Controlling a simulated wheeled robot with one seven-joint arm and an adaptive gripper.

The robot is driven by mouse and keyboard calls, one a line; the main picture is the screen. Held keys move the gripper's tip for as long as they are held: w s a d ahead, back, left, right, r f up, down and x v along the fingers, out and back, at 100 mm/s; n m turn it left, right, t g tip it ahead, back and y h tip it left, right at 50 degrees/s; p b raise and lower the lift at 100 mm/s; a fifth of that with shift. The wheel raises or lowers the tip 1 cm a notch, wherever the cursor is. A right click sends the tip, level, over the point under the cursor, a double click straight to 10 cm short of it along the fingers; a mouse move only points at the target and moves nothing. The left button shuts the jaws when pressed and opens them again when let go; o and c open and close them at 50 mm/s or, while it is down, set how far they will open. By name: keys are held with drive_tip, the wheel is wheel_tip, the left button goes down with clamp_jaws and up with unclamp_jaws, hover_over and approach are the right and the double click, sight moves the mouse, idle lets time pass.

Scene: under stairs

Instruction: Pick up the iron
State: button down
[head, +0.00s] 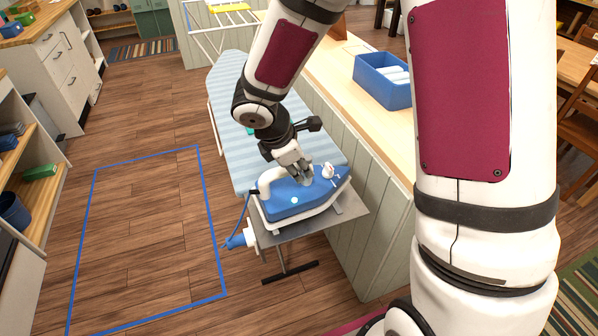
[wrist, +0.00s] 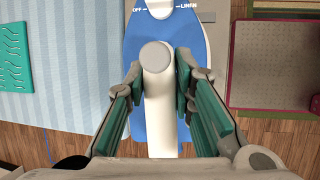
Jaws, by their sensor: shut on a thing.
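The iron (head: 285,209) is blue with a white handle, and it is at the near end of the striped ironing board (head: 228,92), over a grey metal rest (head: 345,212). I cannot tell whether its base touches the rest. My gripper (head: 293,168) comes down on the iron from above and is shut on its handle. In the wrist view the white handle (wrist: 159,95) runs between the two green-padded fingers (wrist: 160,78). The blue body (wrist: 137,60) and a dial marked OFF and LINEN show beyond. The fingers hide part of the handle in the head view.
A counter (head: 335,58) with a blue bin (head: 372,88) of white rolls runs along the board's right side. A teal patterned pad (wrist: 14,60) lies on the board. Shelves (head: 22,205) stand at left. Blue lines (head: 82,232) outline clear wooden floor.

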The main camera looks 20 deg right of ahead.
drive_tip(key=shift+r, duration=0.75)
drive_tip(key=shift+s, duration=1.15)
drive_tip(key=s+r+p, duration=0.1)
drive_tip(key=s+p, duration=0.4)
drive_tip(key=s, duration=0.8)
drive_tip(key=shift+s+d+r, duration=0.15)
drive_tip(key=shift+s+d, duration=0.15)
drive_tip(key=shift+s, duration=0.05)
drive_tip(key=c, duration=2.1)
unclamp_jaws()
clamp_jaws()
